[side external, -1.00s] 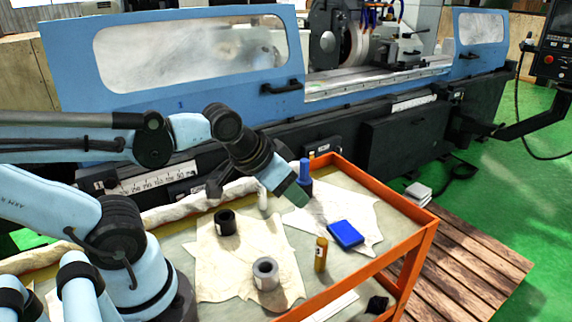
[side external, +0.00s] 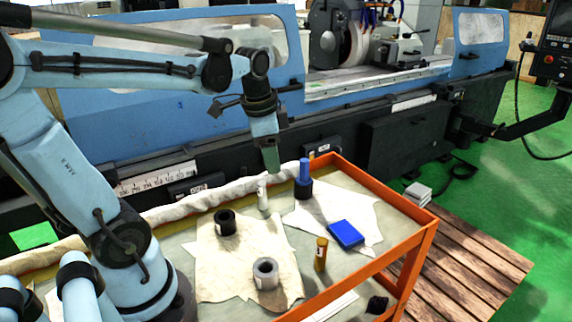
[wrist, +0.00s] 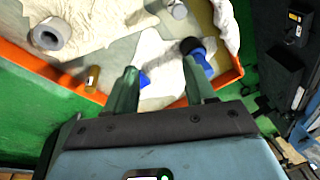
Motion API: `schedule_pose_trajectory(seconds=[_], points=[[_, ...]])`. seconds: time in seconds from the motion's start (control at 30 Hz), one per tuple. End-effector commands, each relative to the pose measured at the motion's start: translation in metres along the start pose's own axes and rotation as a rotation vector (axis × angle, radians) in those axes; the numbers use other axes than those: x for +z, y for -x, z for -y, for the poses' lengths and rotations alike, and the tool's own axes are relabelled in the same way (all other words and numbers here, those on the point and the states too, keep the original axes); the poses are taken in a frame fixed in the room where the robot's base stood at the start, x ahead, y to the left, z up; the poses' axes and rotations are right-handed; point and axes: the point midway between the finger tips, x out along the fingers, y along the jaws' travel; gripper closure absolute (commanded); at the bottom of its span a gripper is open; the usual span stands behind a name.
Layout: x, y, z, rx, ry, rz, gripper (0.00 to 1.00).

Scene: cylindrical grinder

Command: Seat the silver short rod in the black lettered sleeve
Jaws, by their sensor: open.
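A short silver rod (side external: 262,196) stands upright at the far side of the cart top. It shows at the top edge of the wrist view (wrist: 176,9). A black sleeve (side external: 225,223) stands on the pale cloth to its left, with a small pale mark on its side; any lettering is too small to read. I cannot make out this sleeve in the wrist view. My gripper (side external: 271,170) is above the far part of the cart, pointing down, near and higher than the rod. Its fingers are apart and empty in the wrist view (wrist: 158,82).
A blue rod (side external: 304,172) with a black lower part stands right of the silver rod. A grey sleeve (side external: 265,273), a brown cylinder (side external: 320,254) and a blue box (side external: 346,234) stand nearer. The cart's orange rim (side external: 405,257) borders them. A blue grinder (side external: 180,75) stands behind.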

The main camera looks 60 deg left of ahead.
Motion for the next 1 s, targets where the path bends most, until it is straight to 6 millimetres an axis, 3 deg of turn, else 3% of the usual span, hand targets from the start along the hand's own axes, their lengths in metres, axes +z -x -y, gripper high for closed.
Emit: schedule_pose_trajectory(seconds=[0.1, 0.3, 0.47, 0.8, 1.0], points=[[0.011, 0.0, 0.029, 0.068, -0.109, 0.076, 0.46], [0.026, -0.002, 0.052, 0.157, -0.233, 0.13, 0.46], [0.029, -0.008, 0.054, 0.174, -0.259, 0.137, 0.46], [0.036, -0.054, 0.047, 0.172, -0.258, 0.136, 0.46], [0.038, -0.068, 0.044, 0.172, -0.258, 0.136, 0.46]])
